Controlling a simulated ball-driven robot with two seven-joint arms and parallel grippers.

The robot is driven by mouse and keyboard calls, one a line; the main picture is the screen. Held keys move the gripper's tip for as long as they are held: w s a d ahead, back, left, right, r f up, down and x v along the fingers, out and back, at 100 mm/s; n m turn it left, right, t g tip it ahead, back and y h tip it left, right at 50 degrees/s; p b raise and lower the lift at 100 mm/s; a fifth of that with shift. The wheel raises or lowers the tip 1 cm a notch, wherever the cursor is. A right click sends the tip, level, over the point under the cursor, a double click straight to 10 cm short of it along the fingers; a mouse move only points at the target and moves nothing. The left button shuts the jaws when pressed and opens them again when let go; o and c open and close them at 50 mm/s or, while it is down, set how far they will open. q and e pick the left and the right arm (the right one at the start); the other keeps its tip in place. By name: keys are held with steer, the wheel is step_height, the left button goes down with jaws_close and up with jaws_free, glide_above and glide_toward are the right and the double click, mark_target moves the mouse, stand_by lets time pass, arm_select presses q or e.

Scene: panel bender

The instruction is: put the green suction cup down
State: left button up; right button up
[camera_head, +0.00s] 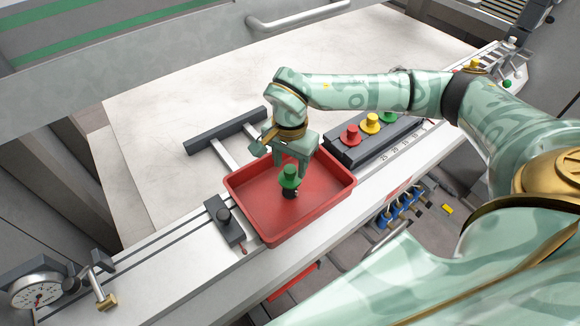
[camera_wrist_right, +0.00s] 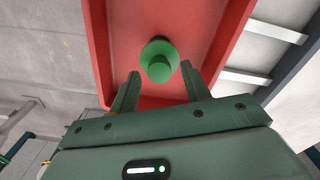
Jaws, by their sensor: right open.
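My right gripper (camera_head: 296,163) is over the tray, just above and behind the cup. My left gripper is not in view.
A dark rack (camera_head: 375,140) right of the tray holds a red cup (camera_head: 350,135), a yellow cup (camera_head: 370,123) and another green cup (camera_head: 388,116). A dark block with a knob (camera_head: 225,220) stands close left of the tray. A dial gauge (camera_head: 38,292) is at lower left.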

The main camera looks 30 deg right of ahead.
step_height(320, 180, up, 10)
steer(key=shift+s+f, duration=0.1)
stand_by(0.6)
